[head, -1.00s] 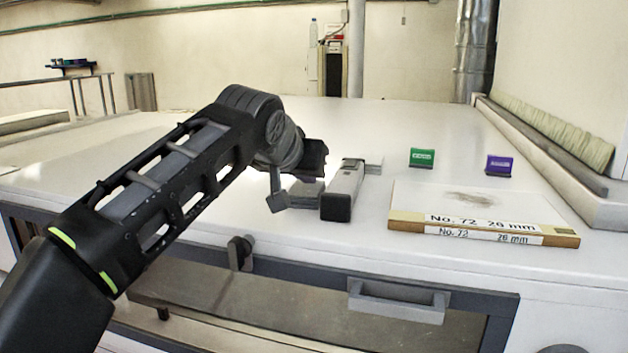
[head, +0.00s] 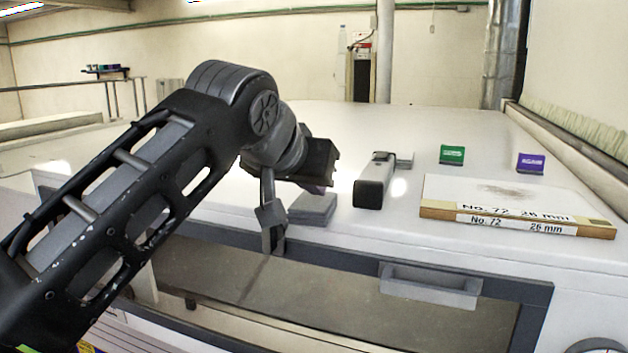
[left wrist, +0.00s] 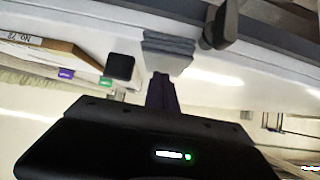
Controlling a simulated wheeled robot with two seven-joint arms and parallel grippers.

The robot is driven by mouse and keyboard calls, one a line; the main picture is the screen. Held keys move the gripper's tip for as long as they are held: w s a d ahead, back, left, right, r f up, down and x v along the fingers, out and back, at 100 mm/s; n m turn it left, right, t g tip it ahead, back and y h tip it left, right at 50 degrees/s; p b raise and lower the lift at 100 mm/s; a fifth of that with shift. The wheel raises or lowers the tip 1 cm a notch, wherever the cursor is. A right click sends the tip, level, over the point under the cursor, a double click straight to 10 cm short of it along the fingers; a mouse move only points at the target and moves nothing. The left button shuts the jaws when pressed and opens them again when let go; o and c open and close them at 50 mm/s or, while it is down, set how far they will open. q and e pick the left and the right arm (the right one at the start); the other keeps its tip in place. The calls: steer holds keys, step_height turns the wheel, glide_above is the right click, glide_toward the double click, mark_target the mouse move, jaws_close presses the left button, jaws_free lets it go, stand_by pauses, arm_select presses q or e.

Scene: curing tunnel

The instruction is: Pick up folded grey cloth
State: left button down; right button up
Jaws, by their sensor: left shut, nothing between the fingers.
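The folded grey cloth (head: 313,210) lies as a small flat stack near the front edge of the white top, in the head view. In the left wrist view the cloth (left wrist: 167,52) shows at upper middle, just beyond my fingertips. My left gripper (head: 316,188) is shut and empty, its dark purple fingers close to the back of the cloth and partly hidden by my wrist. In the left wrist view the fingers (left wrist: 161,80) point at the cloth; I cannot tell whether they touch it. My right gripper is not in view.
A grey device with a black end (head: 375,180) lies right of the cloth. Farther right are a framed board marked No. 72 (head: 515,229), a green block (head: 452,154) and a purple block (head: 530,163). A dark latch (head: 272,238) and a handle (head: 430,286) stick out at the front.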

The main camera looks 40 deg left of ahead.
arm_select(q)
steer(key=shift+w+a+r, duration=0.15)
steer(key=shift+w, duration=0.05)
steer(key=shift+s+r, duration=0.1)
steer(key=shift+r, duration=0.1)
steer(key=shift+w+r+p, duration=0.25)
steer(key=shift+p, duration=0.25)
steer(key=s+d+b, duration=0.2)
steer(key=s+d, duration=0.2)
steer(key=s, duration=0.7)
steer(key=shift+s+b, duration=0.35)
steer(key=shift+s, duration=0.05)
steer(key=c, duration=2.1)
jaws_free()
